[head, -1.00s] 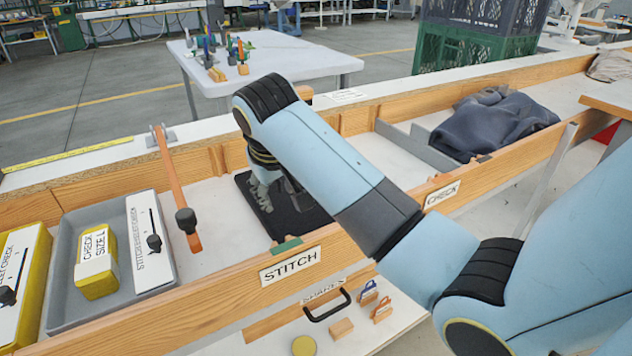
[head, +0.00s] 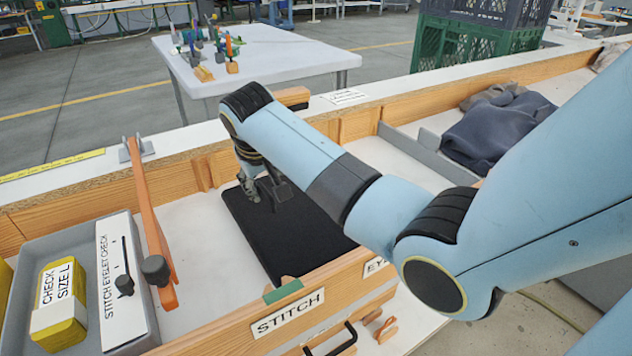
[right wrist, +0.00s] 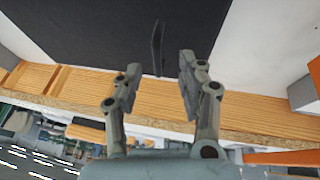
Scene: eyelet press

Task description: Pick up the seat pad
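A flat black pad, which I take for the seat pad (head: 295,228), lies in the white-floored bay behind the STITCH label in the head view. It fills the top of the right wrist view (right wrist: 90,28). A thin dark upright tab (right wrist: 157,48) stands at its surface there; I cannot tell whether it is part of the pad. My right gripper (head: 262,192) is over the pad's far left part, and my arm hides some of the pad's right side. In the right wrist view the gripper's fingers (right wrist: 158,78) are apart, one each side of the tab's line, with nothing held. My left gripper is not in view.
Wooden walls (head: 205,170) bound the bay. An orange lever (head: 150,215) with a dark knob stands at its left, beside a grey tray (head: 60,245) holding a yellow box (head: 60,305). Dark cloth (head: 495,130) lies in the bay to the right. A white table (head: 255,60) stands behind.

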